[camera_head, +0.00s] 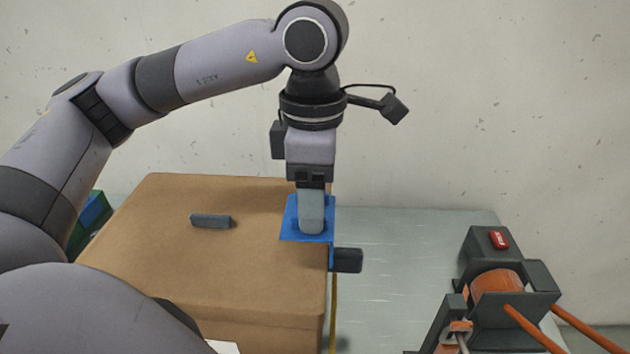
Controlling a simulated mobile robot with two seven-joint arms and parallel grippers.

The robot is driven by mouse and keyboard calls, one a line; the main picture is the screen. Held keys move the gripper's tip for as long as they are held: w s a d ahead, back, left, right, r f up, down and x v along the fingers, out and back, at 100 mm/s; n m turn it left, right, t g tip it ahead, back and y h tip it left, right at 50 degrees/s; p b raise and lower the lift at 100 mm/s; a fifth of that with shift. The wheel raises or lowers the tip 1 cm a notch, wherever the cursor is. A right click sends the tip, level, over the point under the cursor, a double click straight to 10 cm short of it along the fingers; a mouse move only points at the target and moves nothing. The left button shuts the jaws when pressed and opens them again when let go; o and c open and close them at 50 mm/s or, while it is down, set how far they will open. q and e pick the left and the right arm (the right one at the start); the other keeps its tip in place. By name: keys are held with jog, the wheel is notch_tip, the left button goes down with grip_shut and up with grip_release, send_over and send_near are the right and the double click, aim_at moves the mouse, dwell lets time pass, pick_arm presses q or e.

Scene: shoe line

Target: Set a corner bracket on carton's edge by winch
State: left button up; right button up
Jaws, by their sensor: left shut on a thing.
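A blue corner bracket (290,232) is at the right top edge of the brown carton (150,250). Its flat plate is over the carton's top and its narrow flange points down along the right side. I cannot tell whether it presses fully on the cardboard. My left gripper (311,228) points straight down and is shut on the bracket, hiding part of it. The winch (497,285), dark grey with an orange drum and a red label, stands at the lower right, apart from the carton. My right gripper is not in view.
A dark grey bar (211,221) lies on the carton's top. A dark block (348,260) is beside the bracket's flange. A thin yellowish strip (333,312) runs down the carton's right side.

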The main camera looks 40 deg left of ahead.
aim_at(313, 267)
pick_arm(q)
jog(key=shift+s+f+b, duration=0.1)
jog(key=shift+f+b, duration=0.45)
jog(key=shift+f, duration=0.3)
notch_tip(313, 267, down, 3)
jog(key=shift+f+b, duration=0.15)
jog(key=shift+b, duration=0.9)
notch_tip(313, 267, down, 4)
jog(key=b, duration=0.4)
jog(key=shift+f+b, duration=0.45)
jog(key=shift+b, duration=0.4)
dwell(0.3)
jog(key=o, duration=1.4)
jog(key=shift+c, duration=0.2)
